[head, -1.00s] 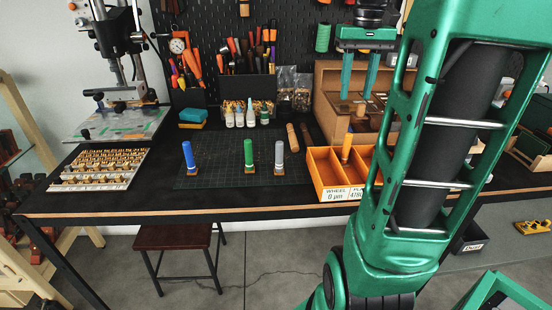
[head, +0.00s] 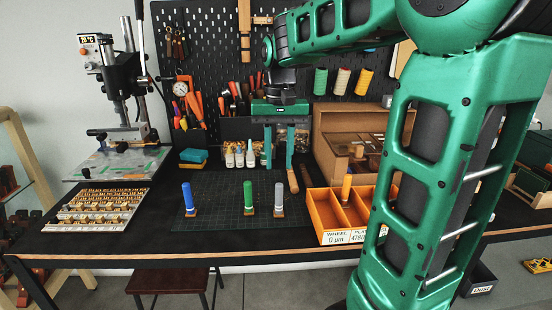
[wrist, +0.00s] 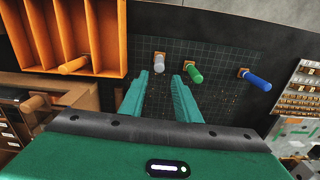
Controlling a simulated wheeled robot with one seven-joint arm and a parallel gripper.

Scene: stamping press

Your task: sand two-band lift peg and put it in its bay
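Three handled pegs stand upright on small wooden bases on the dark cutting mat (head: 225,212): blue (head: 188,196), green (head: 248,190) and grey (head: 279,195). An orange peg (head: 346,188) stands in the orange divided bin (head: 316,210). My gripper (head: 279,168) is open and empty, pointing down above the mat's back right part. In the wrist view, its fingertips (wrist: 160,78) are apart, with the grey peg (wrist: 159,62) and green peg (wrist: 193,73) just beyond them and the blue peg (wrist: 257,81) to the right.
A tray of small wooden pieces (head: 97,208) lies at the left, before a drill-press-like stand (head: 122,90). Glue bottles (head: 239,157) and a blue-yellow sponge (head: 193,158) stand at the back. A wooden box (head: 335,145) is behind the bin.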

